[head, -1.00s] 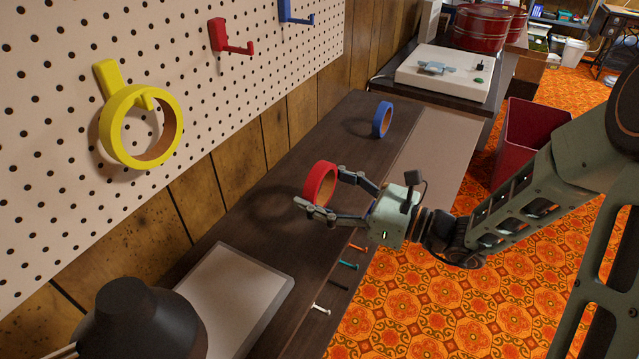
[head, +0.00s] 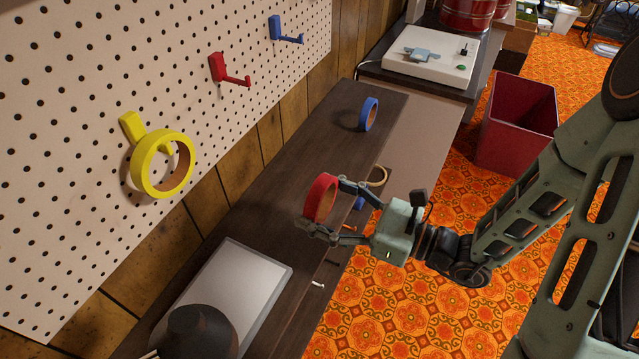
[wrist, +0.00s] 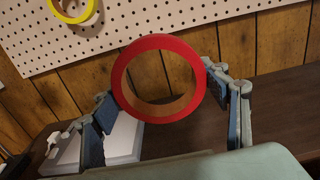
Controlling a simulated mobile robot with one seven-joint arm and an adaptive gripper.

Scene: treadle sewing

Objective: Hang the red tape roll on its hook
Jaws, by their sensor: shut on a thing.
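The red tape roll (head: 321,198) is held upright between the two fingers of my gripper (head: 325,207), above the dark bench. In the wrist view the red roll (wrist: 121,83) stands with its open ring facing the camera, a finger at each side. The red hook (head: 229,71) is on the pegboard, empty, up and to the left of the roll in the head view. It does not show in the wrist view. The roll is apart from the pegboard.
A yellow tape roll (head: 136,174) hangs on the yellow hook (head: 131,126). The blue hook (head: 285,31) is empty. A blue roll (head: 369,114) stands on the bench (head: 290,150). A grey-rimmed board (head: 225,290), a dark lamp-like object (head: 200,330) and small bench-edge hooks lie nearby.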

